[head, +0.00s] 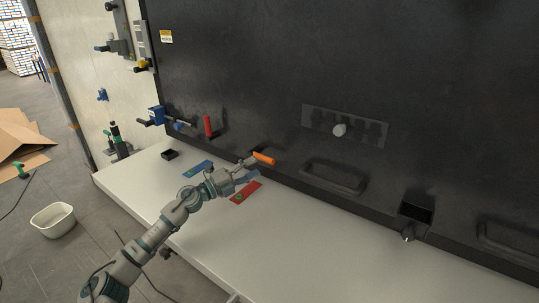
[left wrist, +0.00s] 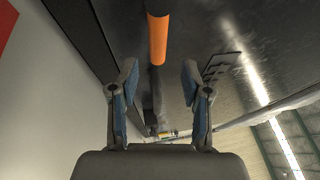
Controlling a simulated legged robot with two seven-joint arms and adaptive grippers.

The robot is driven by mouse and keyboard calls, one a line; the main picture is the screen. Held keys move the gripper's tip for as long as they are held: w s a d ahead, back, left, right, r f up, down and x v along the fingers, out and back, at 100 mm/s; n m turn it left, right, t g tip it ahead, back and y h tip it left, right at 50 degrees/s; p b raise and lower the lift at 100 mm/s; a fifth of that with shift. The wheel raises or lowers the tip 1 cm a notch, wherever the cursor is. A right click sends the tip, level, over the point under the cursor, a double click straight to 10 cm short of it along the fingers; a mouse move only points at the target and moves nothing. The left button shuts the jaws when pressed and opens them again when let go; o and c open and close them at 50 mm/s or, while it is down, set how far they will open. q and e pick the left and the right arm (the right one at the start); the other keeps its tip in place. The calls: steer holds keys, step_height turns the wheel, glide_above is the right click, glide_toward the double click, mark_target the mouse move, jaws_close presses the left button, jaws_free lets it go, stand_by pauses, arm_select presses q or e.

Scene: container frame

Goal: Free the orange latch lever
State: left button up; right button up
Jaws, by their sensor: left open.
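The orange latch lever (head: 263,158) sticks out low on the dark upright panel, just above the white table. In the left wrist view its orange grip (left wrist: 158,40) and dark shaft run down the middle, between the lines of my fingers and beyond the tips. My left gripper (head: 243,174) is at the lever in the head view, close beside and below its orange end. In the left wrist view my left gripper (left wrist: 160,72) has its two blue-padded fingers spread, one on each side of the shaft. No contact is visible. My right gripper does not show.
A red handle (head: 208,126) and a blue clamp (head: 157,115) are on the panel to the left. A red plate (head: 245,192) and a blue plate (head: 197,168) lie on the white table (head: 300,240). A recessed dark handle (head: 335,178) is to the right.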

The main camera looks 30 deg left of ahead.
mark_target(265, 158)
arm_select(q)
steer(key=w, duration=0.2)
steer(key=w+p, duration=0.1)
steer(key=w+a+p, duration=0.1)
steer(key=w, duration=0.1)
steer(key=shift+w+r, duration=0.1)
steer(key=shift+w, duration=0.25)
steer(key=d, duration=0.3)
steer(key=shift+w+d+r, duration=0.1)
steer(key=shift+w+r, duration=0.2)
steer(key=shift+d+r, duration=0.1)
steer(key=shift+d, duration=0.2)
steer(key=shift+c, duration=0.9)
steer(key=c, duration=0.4)
steer(key=shift+a, duration=0.45)
jaws_close()
steer(key=shift+a, duration=0.4)
steer(key=shift+d, duration=0.15)
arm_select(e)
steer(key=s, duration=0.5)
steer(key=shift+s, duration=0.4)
